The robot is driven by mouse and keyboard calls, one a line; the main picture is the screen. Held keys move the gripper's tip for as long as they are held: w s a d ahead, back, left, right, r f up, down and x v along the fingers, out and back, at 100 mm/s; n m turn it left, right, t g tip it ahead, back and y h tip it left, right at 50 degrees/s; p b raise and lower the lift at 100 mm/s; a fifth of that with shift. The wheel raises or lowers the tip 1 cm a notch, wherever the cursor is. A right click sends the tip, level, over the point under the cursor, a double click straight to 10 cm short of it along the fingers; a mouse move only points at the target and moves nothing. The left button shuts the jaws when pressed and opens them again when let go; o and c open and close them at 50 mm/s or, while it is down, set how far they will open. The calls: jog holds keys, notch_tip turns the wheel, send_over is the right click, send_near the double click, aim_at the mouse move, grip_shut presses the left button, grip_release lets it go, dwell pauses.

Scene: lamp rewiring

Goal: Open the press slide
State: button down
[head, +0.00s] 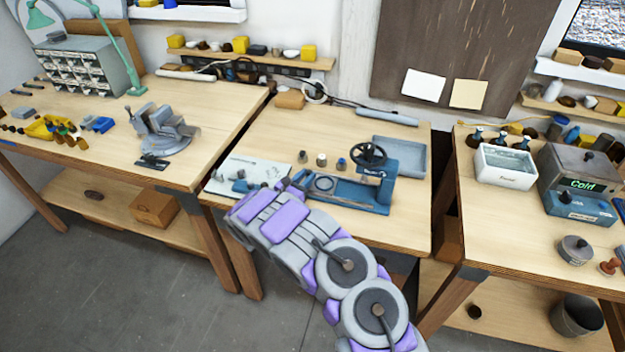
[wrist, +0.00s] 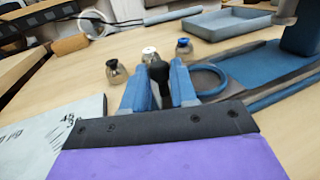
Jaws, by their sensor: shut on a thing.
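The blue press (head: 378,185) with a black handwheel (head: 368,154) stands on the middle bench. Its low slide (head: 345,195), with a round ring (head: 324,183) on it, extends left toward my gripper (head: 284,185). In the wrist view the ring (wrist: 212,78) lies just right of my gripper (wrist: 159,88). The two blue-grey fingers are shut on a small black handle (wrist: 159,73) at the slide's near end. My arm covers the lower part of this area in the head view, and how the handle joins the slide is hidden.
Three small bottles (head: 321,159) stand just behind the slide. A white printed sheet (wrist: 75,125) with small parts lies to the left. A blue-grey tray (head: 400,156) is behind the press. A vise (head: 165,130) stands on the left bench.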

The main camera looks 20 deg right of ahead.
jog(key=c, duration=0.9)
grip_release()
jog(key=p+v, duration=0.2)
jog(key=v, duration=1.5)
jog(key=shift+s+a+f+p, duration=0.15)
jog(key=shift+a+p, duration=0.1)
jog(key=shift+p, duration=0.15)
